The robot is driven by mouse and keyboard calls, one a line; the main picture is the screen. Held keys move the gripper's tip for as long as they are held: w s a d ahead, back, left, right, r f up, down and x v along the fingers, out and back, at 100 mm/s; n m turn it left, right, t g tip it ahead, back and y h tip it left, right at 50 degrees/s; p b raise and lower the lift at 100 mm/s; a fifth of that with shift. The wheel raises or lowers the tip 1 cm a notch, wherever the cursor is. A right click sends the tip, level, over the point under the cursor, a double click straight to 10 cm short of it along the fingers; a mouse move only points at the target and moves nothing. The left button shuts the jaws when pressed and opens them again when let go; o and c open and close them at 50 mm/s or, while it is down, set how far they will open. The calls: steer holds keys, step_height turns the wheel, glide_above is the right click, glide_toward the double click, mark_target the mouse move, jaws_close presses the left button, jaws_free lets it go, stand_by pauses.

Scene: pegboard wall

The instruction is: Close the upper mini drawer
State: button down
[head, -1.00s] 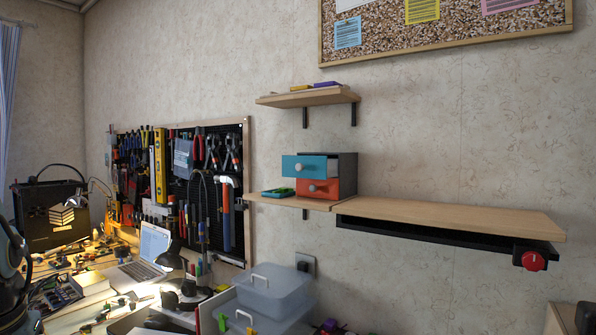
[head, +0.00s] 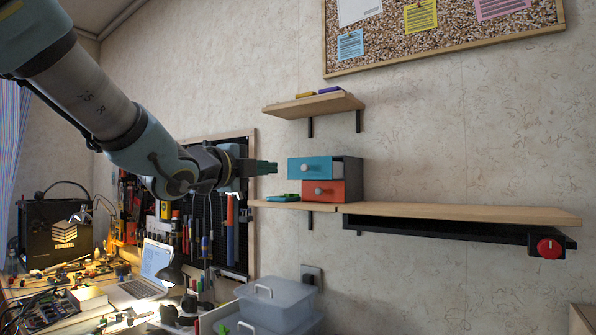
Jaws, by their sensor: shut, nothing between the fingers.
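The small drawer unit (head: 354,178) has a dark body and stands on the wooden shelf (head: 440,211). Its upper mini drawer (head: 321,170) has a teal front with a pale round knob and is pulled out to the left, past the orange lower drawer (head: 335,190). The lower drawer also sticks out a little. My gripper (head: 274,167) is shut and empty. It points right, level with the upper drawer, a little to the left of its teal front, with a small gap visible between them.
A teal-green item (head: 286,197) lies on the shelf left of the drawers. A smaller shelf (head: 315,104) hangs above with small items on it. The tool pegboard (head: 252,150) is behind my arm. A red knob (head: 548,248) sits under the shelf's right end.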

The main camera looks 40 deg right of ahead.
steer(key=p, duration=0.6)
glide_toward(311, 168)
steer(key=x, duration=0.4)
steer(key=shift+w+d, duration=0.2)
steer(key=shift+w, duration=0.2)
steer(key=shift+f+b, duration=0.1)
steer(key=shift+b, duration=0.2)
steer(key=shift+w+d, duration=0.1)
steer(key=shift+d, duration=0.15)
steer(key=b+x, duration=0.2)
steer(key=x, duration=0.4)
steer(key=shift+d+f+b, duration=0.1)
steer(key=shift+d+b, duration=0.2)
steer(key=shift+d, duration=0.1)
steer(key=shift+r, duration=0.3)
steer(key=shift+f, duration=0.1)
